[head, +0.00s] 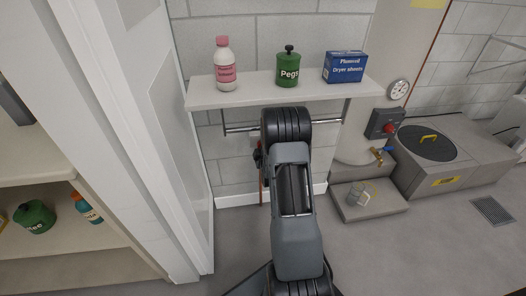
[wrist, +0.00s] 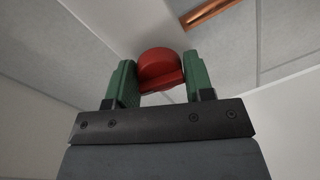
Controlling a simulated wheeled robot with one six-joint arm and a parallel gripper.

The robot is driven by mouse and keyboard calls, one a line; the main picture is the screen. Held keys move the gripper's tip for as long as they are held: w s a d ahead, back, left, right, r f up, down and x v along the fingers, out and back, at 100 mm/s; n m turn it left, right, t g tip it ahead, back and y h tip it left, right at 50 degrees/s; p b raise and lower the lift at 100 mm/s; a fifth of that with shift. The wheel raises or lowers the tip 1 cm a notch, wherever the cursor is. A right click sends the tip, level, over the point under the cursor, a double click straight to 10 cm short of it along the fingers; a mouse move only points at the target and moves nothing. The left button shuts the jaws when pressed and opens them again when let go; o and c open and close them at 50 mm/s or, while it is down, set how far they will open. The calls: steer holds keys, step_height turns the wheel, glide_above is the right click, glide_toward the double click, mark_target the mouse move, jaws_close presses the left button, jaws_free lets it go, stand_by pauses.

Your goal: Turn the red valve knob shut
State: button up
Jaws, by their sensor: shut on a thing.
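The red valve knob (wrist: 160,68) shows in the wrist view between the two green fingers of my gripper (wrist: 158,82). My gripper is shut on the knob, with a finger on its left and right sides. In the head view my arm reaches down below the shelf towards the wall. A small bit of red (head: 258,156) shows beside the arm there, but the knob and the fingertips are mostly hidden behind the arm.
A white shelf (head: 215,97) above holds a pink-labelled bottle (head: 224,64), a green pegs jar (head: 288,68) and a blue dryer sheets box (head: 345,67). A rail (head: 238,129) runs under it. A copper pipe (wrist: 210,12) is near the knob. A white door frame (head: 140,130) stands left.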

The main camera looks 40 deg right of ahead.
steer(key=shift+n+b, duration=0.6)
steer(key=shift+n, duration=0.3)
steer(key=shift+r, duration=0.1)
steer(key=o, duration=0.9)
steer(key=shift+c, duration=0.2)
steer(key=p+v, duration=0.2)
steer(key=v, duration=1.1)
steer(key=shift+s+a, duration=0.25)
steer(key=shift+s, duration=0.1)
